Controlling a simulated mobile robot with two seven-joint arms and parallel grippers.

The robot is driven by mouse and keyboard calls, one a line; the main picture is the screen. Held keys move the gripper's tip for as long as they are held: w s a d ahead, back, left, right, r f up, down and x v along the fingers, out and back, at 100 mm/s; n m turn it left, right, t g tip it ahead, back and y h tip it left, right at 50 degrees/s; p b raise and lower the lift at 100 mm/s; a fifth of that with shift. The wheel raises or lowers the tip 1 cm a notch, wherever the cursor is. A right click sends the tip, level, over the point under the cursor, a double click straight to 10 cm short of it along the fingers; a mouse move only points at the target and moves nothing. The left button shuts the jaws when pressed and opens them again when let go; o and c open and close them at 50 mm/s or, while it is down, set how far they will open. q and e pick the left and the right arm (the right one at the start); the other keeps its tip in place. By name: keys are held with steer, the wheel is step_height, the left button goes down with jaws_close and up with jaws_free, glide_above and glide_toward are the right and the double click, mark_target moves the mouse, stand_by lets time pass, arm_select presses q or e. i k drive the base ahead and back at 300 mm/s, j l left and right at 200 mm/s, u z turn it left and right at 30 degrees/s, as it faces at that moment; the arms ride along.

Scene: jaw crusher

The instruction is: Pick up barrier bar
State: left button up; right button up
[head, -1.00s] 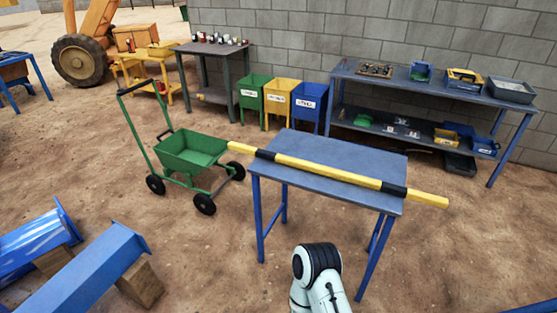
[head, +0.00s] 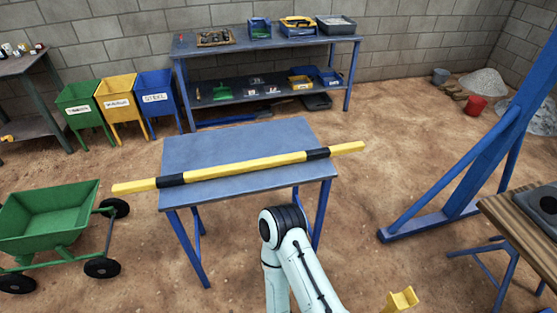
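The barrier bar (head: 245,166) is a long yellow bar with two black bands. It lies across the blue-grey top of a small table (head: 240,140) with blue legs. Both yellow ends stick out past the table's sides, and the right end is farther back than the left. A white and black link of one of my arms shows at the bottom middle, in front of the table. Neither gripper is in view, and nothing is touching the bar.
A green cart (head: 48,220) stands left of the table. A long workbench (head: 265,42) with trays is behind, beside green, yellow and blue bins (head: 155,95). A blue steel frame (head: 430,225) stands at right. A yellow part (head: 400,300) shows at the bottom edge. Open dirt lies between.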

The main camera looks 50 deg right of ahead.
mark_target(180, 179)
steer(key=i+z, duration=0.15)
steer(key=z, duration=0.25)
steer(key=i+z, duration=0.1)
steer(key=z, duration=0.3)
steer(key=i+j+z, duration=0.1)
steer(key=z, duration=0.35)
steer(key=i+j+z, duration=0.1)
steer(key=z, duration=0.3)
